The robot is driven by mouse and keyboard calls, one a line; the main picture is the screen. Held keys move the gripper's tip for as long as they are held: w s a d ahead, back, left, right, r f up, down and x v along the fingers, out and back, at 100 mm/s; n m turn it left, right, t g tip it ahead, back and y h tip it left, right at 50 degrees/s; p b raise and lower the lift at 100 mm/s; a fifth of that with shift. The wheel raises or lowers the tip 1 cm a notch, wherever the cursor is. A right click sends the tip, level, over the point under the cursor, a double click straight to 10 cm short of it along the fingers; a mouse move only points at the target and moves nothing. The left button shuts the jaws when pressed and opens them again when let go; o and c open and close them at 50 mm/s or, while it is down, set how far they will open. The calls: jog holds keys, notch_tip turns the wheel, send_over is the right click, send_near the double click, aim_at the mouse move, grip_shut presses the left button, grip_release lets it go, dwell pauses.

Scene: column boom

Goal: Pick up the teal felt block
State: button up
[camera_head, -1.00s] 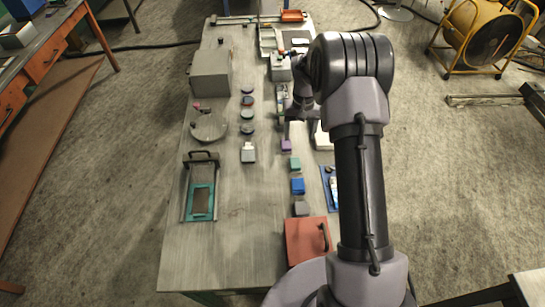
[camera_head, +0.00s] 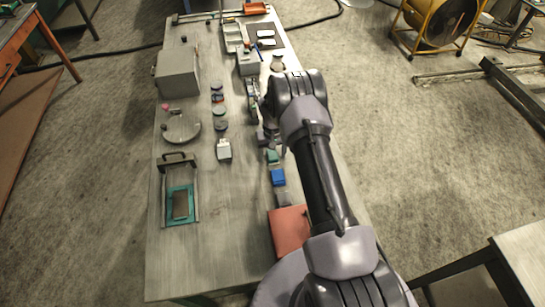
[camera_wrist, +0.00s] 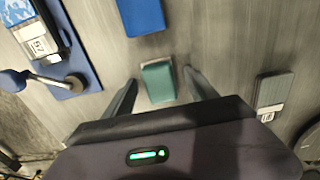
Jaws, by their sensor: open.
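The teal felt block (camera_head: 272,157) lies on the long grey table, in a row of small blocks. In the wrist view the teal block (camera_wrist: 159,82) sits between the two fingers of my gripper (camera_wrist: 160,85), with a gap on each side. My gripper is open and holds nothing. In the head view my arm covers the table to the right of the block, and the fingertips are hard to make out there. The wrist view does not clearly show how high the fingers are above the table.
A blue block (camera_head: 278,177) lies close to the teal one and also shows in the wrist view (camera_wrist: 145,15). A grey block (camera_wrist: 273,92) is off to the right there. A blue tray with items (camera_wrist: 80,85) is at left. A red lid (camera_head: 288,230) lies near the front.

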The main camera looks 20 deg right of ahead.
aim_at(272, 154)
grip_shut()
notch_tip(272, 154, up, 10)
jog(key=shift+r+p, duration=0.1)
jog(key=shift+p, duration=0.4)
